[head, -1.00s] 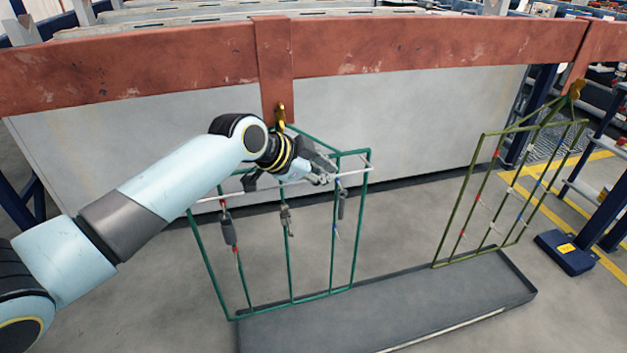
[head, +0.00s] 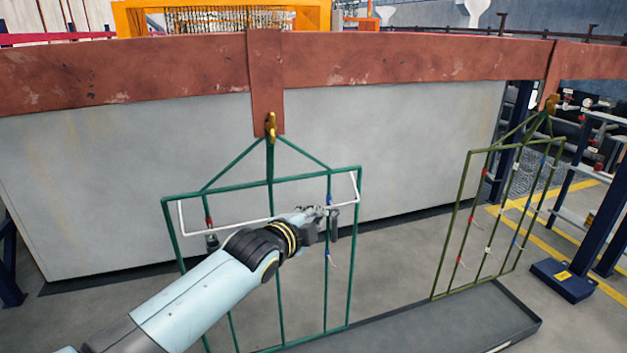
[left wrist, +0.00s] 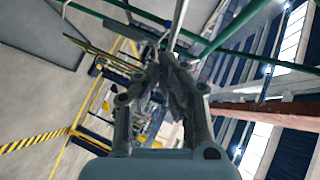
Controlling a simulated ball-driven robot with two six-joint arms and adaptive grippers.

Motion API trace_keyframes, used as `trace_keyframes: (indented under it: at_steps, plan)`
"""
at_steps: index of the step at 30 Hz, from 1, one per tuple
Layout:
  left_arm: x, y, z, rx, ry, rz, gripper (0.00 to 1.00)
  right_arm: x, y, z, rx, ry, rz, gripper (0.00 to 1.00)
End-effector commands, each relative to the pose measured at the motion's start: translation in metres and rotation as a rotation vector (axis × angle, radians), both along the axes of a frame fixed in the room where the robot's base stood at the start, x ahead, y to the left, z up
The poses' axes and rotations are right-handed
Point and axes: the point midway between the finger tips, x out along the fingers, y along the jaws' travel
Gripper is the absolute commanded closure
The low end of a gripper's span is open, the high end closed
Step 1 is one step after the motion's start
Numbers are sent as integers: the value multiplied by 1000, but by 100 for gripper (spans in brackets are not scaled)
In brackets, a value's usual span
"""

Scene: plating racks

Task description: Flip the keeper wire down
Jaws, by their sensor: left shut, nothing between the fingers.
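The green rack (head: 352,270) hangs from a brass hook (head: 270,126) on the rust-red beam. The white keeper wire (head: 230,228) is pivoted near the rack's upper corners, and its long bar crosses the rack below the green top bar. My left gripper (head: 318,213) is shut and empty at the right part of the wire's bar, partly covering it; I cannot tell whether they touch. In the left wrist view, the shut fingers (left wrist: 174,62) are close to a pale rod (left wrist: 180,22) and green bars. My right gripper is out of view.
Dark grey parts (head: 333,226) hang on the rack beside my gripper. An olive rack (head: 467,215) hangs at the right over a grey drip tray (head: 520,310). A large grey panel (head: 110,180) stands behind. Floor shows between the racks.

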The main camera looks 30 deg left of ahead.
Motion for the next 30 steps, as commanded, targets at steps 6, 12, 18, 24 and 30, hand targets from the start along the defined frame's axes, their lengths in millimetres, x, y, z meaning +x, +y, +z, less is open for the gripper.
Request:
trace_keyframes:
  at_steps: [6, 12, 18, 24, 30]
  plan:
    - [3, 4, -8, -1, 1, 1, 100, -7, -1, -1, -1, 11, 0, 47]
    - [5, 6, -12, -2, 1, 1, 100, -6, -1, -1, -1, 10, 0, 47]
    - [5, 6, -12, -2, 2, 1, 100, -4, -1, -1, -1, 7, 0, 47]
    - [5, 6, -13, -2, 2, 1, 100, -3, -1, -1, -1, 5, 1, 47]
    - [5, 6, -12, -2, 2, 1, 100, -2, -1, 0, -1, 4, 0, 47]
